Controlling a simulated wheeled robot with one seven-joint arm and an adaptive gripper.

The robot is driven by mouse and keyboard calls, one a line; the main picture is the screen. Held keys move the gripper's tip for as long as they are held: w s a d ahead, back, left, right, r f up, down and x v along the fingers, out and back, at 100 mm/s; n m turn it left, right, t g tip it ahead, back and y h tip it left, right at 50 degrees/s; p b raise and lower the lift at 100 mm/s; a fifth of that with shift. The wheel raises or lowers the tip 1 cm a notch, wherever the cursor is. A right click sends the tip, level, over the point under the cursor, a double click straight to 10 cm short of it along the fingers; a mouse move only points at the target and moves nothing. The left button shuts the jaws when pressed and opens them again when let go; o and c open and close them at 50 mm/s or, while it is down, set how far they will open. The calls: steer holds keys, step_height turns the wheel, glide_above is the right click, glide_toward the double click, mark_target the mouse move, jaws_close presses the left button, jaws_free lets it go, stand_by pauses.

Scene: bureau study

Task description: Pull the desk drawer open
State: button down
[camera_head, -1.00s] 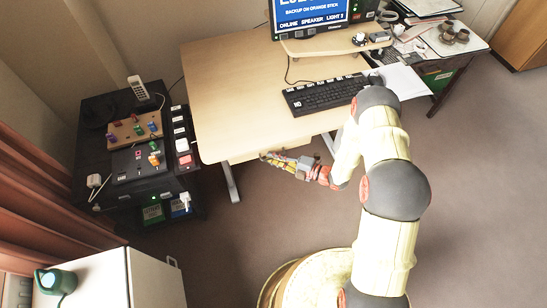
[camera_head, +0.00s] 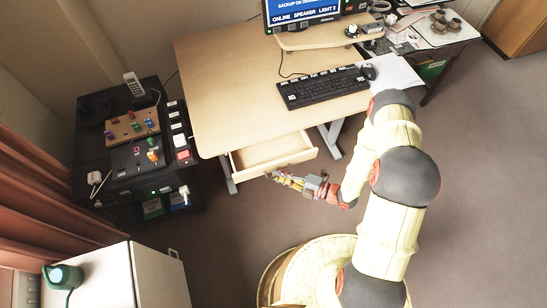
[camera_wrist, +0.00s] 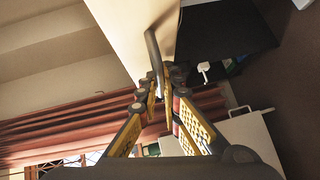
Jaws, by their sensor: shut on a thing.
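The desk drawer (camera_head: 262,152) is a pale wooden box under the front edge of the desk (camera_head: 225,85). It stands partly out, and its inside looks empty. My gripper (camera_head: 271,175) is at the drawer's front, low in front of the desk. In the wrist view my gripper (camera_wrist: 161,88) has its yellow and black fingers closed around the grey bar handle (camera_wrist: 153,47). The handle runs along the pale drawer front (camera_wrist: 130,28). The exact contact of the fingertips is small and partly hidden.
A black side cabinet (camera_head: 92,165) with a phone and switch panels stands left of the desk. A white cabinet (camera_head: 150,275) is at the lower left. A keyboard (camera_head: 322,87) and a monitor (camera_head: 300,10) are on the desk. Grey floor (camera_head: 470,200) at the right is clear.

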steer(key=s+d, duration=0.2)
steer(key=s, duration=0.5)
steer(key=shift+p, duration=0.4)
steer(key=c, duration=2)
jaws_free()
steer(key=v, duration=1.2)
